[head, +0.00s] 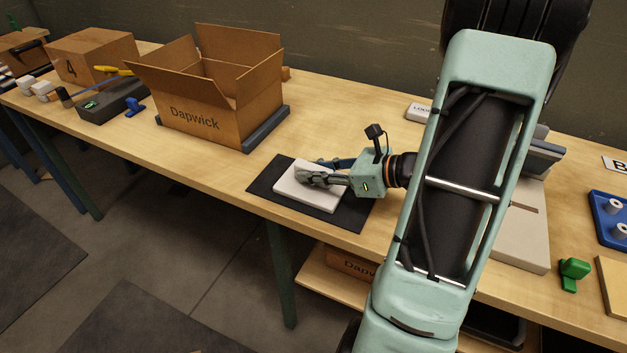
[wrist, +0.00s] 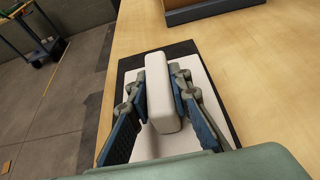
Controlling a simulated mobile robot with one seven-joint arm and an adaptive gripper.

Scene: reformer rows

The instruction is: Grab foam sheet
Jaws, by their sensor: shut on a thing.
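A flat off-white slab, which looks like the foam sheet (head: 299,195), lies on a dark mat (head: 262,187) near the table's front edge. It also shows beneath my fingers in the wrist view (wrist: 209,88). My gripper (head: 310,177) is low over the slab. In the wrist view my gripper (wrist: 160,88) has its two blue-padded fingers shut on the sides of a pale, rounded block (wrist: 158,95). The block stands out above the slab. I cannot tell whether it touches the slab. In the head view my fingers mostly hide the block.
An open cardboard box (head: 190,115) labelled Dapwick stands left of the mat. A dark tool case (head: 113,101) and white blocks (head: 42,89) are farther left. A blue tray (head: 607,222) and a green item (head: 573,272) are at the right. Bare tabletop lies behind the mat.

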